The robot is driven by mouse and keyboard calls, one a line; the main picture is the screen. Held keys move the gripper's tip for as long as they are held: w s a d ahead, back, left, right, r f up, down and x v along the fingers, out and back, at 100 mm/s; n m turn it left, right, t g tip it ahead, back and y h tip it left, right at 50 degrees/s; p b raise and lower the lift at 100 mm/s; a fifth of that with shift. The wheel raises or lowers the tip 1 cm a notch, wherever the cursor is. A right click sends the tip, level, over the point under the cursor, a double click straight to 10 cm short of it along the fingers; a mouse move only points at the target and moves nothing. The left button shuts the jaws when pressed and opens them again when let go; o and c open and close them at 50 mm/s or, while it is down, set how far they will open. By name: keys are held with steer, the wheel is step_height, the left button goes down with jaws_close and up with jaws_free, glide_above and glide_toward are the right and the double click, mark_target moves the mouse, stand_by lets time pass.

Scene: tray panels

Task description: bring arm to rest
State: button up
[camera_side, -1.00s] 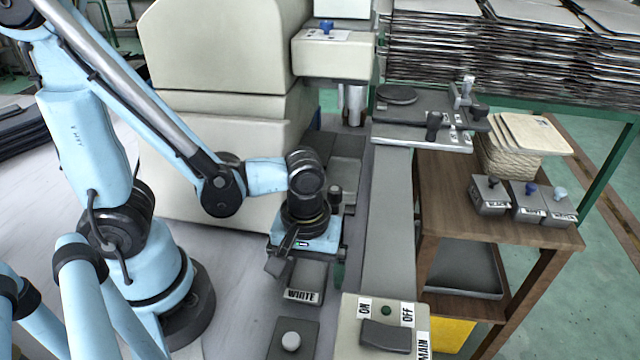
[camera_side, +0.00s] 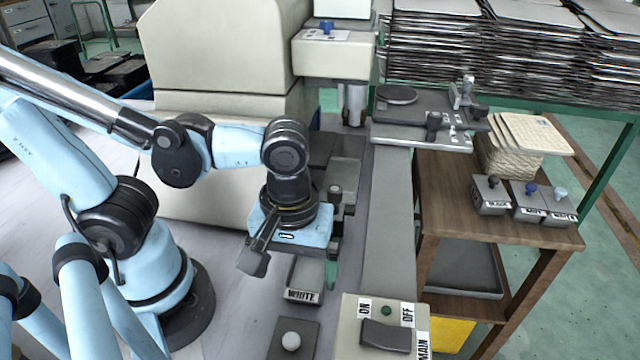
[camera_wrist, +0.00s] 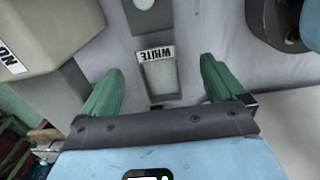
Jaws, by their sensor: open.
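A grey box with a pale knob (camera_side: 291,342) and the ON/OFF switch box (camera_side: 384,326) stand in front. A large cream machine (camera_side: 215,60) rises behind. A wooden stand (camera_side: 455,205) with small knobbed boxes is right. Bare grey table (camera_side: 225,290) lies left of my gripper.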

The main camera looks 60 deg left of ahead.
steer(key=shift+s+d+r, duration=0.5)
steer(key=shift+s+d, duration=0.05)
steer(key=shift+s, duration=0.15)
